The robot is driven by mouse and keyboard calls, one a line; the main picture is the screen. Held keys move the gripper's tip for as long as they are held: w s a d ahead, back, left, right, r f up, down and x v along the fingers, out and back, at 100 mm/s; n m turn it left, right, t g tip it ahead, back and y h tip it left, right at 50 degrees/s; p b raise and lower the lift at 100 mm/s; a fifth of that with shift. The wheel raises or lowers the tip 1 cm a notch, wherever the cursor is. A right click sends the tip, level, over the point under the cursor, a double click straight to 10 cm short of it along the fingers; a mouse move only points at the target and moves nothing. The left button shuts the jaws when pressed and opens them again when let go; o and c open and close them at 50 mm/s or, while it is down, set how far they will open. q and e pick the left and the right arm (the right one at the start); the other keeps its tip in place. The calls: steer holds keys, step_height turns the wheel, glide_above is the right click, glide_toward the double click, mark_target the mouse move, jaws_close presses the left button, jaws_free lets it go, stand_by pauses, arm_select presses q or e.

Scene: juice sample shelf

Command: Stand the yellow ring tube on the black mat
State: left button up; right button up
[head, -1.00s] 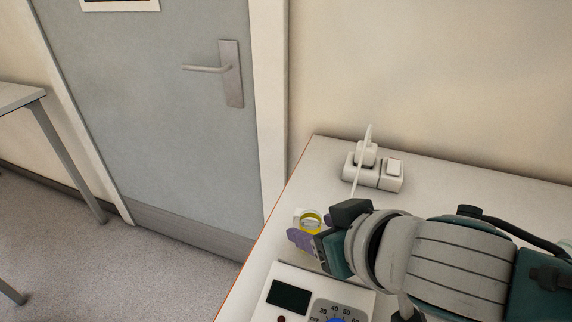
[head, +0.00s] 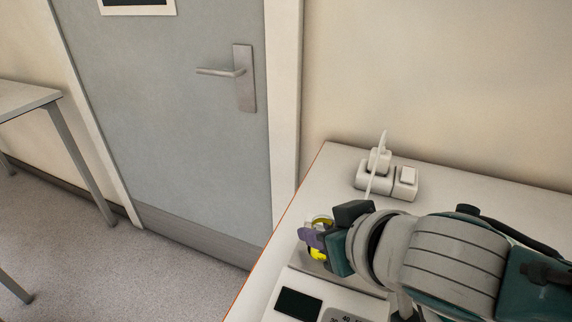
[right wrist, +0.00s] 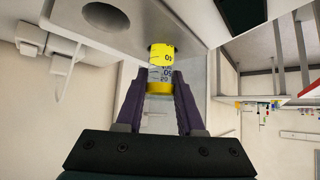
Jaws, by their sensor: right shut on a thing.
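The yellow ring tube (right wrist: 160,72) is a clear tube with yellow bands and dark printed marks. In the right wrist view it sits between the two purple fingers of my right gripper (right wrist: 159,92), which is shut on it. In the head view my right gripper (head: 314,240) holds it near the table's left edge, with yellow parts of the tube (head: 318,255) showing above and below the fingers. The tube looks roughly upright there. My left gripper is not in view.
A white socket block (head: 386,180) with a plug and cable is at the back of the table (head: 470,180). A grey door (head: 170,120) is beyond the left edge.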

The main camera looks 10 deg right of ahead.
jaws_close()
steer(key=shift+r+p, duration=0.6)
steer(key=shift+p, duration=0.15)
stand_by(0.4)
steer(key=shift+r, duration=0.1)
steer(key=shift+r+p, duration=1.3)
steer(key=shift+p, duration=0.1)
steer(key=shift+r+p, duration=1.5)
steer(key=shift+p, duration=0.05)
